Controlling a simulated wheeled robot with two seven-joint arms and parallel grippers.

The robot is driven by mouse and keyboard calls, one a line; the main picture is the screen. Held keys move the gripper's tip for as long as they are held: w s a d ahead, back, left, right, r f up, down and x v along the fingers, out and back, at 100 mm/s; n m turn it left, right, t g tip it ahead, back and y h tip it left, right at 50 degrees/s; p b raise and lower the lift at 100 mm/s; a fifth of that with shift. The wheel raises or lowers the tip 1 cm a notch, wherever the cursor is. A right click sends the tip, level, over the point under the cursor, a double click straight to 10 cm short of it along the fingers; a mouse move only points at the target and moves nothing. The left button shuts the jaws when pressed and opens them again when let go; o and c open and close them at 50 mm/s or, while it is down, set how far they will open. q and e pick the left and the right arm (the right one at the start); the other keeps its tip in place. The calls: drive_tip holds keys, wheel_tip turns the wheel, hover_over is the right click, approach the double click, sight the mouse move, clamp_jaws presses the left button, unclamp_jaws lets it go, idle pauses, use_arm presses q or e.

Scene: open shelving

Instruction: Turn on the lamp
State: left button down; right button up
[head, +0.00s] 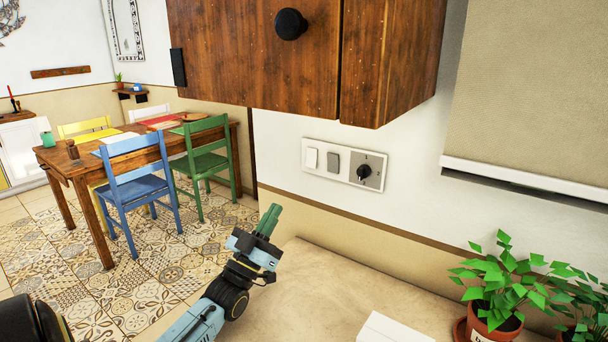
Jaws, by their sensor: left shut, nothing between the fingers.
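A wall switch panel (344,165) with a pale frame is on the white wall under the wooden cabinet. It holds a white rocker switch (312,158), a grey rocker switch (332,161) and a grey plate with a black rotary knob (364,172). No lamp can be made out in the head view. My left gripper (269,220) is shut and empty, with its green fingers together and pointing up. It is below and to the left of the panel in the picture, apart from it. My right gripper is not in view.
A wooden cabinet (245,50) with a black knob overhangs the panel. A beige counter (310,295) lies below, with a potted plant (490,320) at its right. A dining table (75,168) with coloured chairs stands at the left.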

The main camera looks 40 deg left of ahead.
use_arm(q)
approach(311, 160)
wheel_tip(311, 160, up, 4)
drive_tip(key=w, duration=0.4)
drive_tip(key=shift+w+a+f, duration=0.15)
drive_tip(key=shift+a+f, duration=0.1)
drive_tip(key=shift+w, duration=0.15)
